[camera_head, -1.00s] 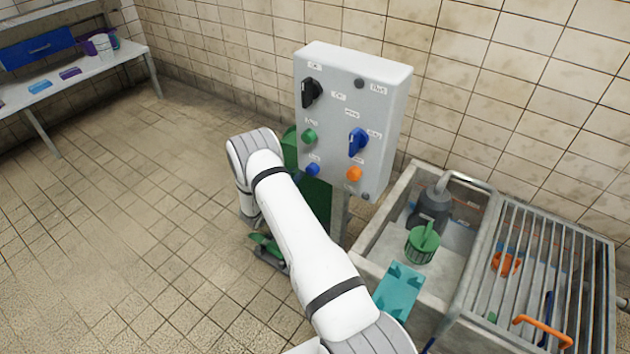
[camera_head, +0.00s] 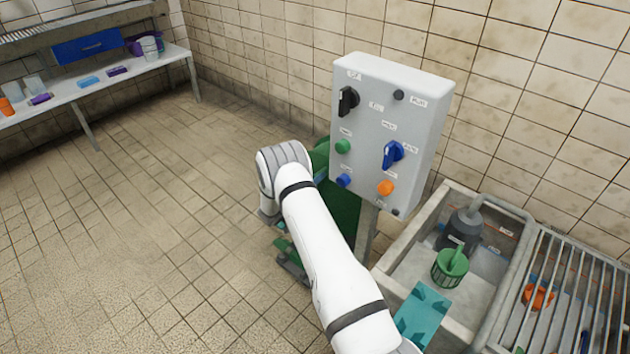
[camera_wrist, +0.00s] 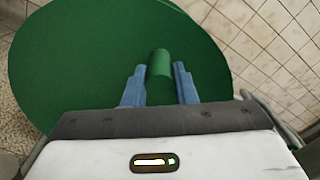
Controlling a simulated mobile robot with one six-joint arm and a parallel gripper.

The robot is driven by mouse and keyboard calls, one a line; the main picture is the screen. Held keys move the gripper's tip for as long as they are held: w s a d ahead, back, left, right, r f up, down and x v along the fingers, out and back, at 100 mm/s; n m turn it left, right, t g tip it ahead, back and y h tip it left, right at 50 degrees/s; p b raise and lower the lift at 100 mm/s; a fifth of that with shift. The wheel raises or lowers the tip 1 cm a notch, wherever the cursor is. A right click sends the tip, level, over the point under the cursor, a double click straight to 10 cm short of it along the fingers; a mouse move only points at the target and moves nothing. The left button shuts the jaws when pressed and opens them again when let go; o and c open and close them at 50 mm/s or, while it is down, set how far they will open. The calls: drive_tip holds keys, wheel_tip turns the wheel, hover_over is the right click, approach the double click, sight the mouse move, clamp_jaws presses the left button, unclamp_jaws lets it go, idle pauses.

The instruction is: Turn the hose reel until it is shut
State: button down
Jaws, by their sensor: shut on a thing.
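The hose reel shows in the wrist view as a large flat green disc (camera_wrist: 80,65) with a short green handle (camera_wrist: 160,64) standing out from it. My gripper (camera_wrist: 159,80) has its two blue fingers on either side of this handle and is shut on it. In the head view the green reel (camera_head: 343,205) stands on the floor behind the control panel's post, partly hidden by my arm. My gripper is hidden in the head view. The hose itself cannot be made out.
A grey control panel (camera_head: 385,135) with knobs and buttons stands just right of my arm. A sink (camera_head: 415,240) holding a green basket (camera_head: 450,266) and a barred rack (camera_head: 570,285) are at the right. A bench (camera_head: 70,108) is at the far left. The tiled floor on the left is clear.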

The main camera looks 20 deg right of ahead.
drive_tip(key=shift+w+a+t, duration=0.1)
drive_tip(key=shift+a+t, duration=0.2)
drive_tip(key=shift+a, duration=0.15)
drive_tip(key=c, duration=1.4)
unclamp_jaws()
drive_tip(key=shift+o, duration=1.2)
drive_tip(key=shift+d, duration=0.2)
drive_tip(key=p+v, duration=0.2)
drive_tip(key=v, duration=0.6)
